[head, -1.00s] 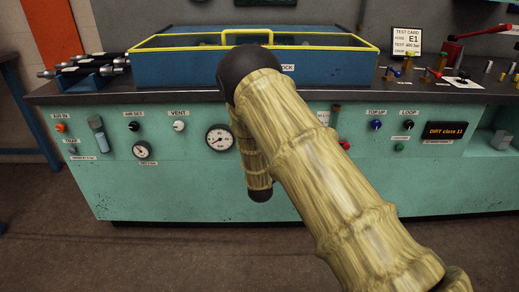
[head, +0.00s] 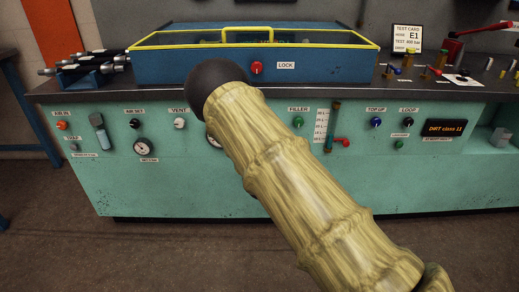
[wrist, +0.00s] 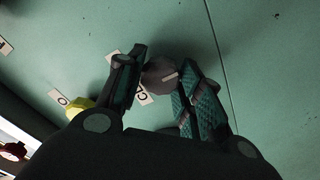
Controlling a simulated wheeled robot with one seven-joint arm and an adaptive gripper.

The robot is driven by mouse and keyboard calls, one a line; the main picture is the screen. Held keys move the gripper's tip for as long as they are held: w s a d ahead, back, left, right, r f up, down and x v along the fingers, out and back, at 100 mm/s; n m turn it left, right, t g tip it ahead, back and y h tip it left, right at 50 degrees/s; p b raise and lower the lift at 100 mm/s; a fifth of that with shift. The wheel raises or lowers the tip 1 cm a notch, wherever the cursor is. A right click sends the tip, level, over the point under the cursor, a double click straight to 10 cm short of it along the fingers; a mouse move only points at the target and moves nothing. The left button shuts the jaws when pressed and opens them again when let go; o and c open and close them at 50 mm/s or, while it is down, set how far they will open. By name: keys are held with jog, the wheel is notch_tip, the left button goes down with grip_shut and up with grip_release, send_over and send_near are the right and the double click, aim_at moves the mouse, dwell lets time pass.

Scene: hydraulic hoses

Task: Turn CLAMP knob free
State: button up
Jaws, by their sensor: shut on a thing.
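In the head view my arm covers part of the panel, and neither the gripper nor the CLAMP knob can be seen there.
In the wrist view, a yellow knob (wrist: 80,106) lies close to the left finger. In the head view, a red LOCK knob (head: 257,68) is on the blue box (head: 330,66), and a FILLER knob (head: 298,122) and red-handled valve (head: 340,142) are right of my arm.

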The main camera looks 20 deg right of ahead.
jog(key=shift+f, duration=0.1)
jog(key=o, duration=1)
jog(key=shift+o, duration=0.2)
jog(key=shift+s, duration=0.1)
jog(key=v, duration=1.2)
